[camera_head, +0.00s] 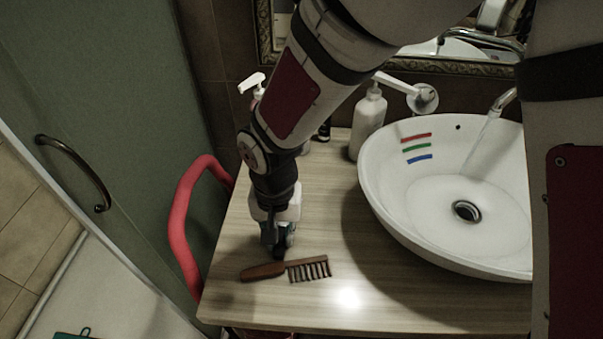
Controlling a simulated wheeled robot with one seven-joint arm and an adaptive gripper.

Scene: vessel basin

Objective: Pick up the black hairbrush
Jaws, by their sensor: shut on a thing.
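A brown comb-like brush (262,272) with a smooth handle at left and dark teeth at right lies near the front of the wooden counter. My gripper (279,251) points down at its middle, where handle and teeth meet, and is shut on it. The dark fingers hide the exact contact. The brush appears at or very near counter height. No clearly black hairbrush shows; a small dark object (325,132) behind my arm is mostly hidden.
A white basin (385,205) with red, green and blue marks fills the counter's right side. A red rail (181,215) borders the left edge. The front counter (400,300) is clear.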

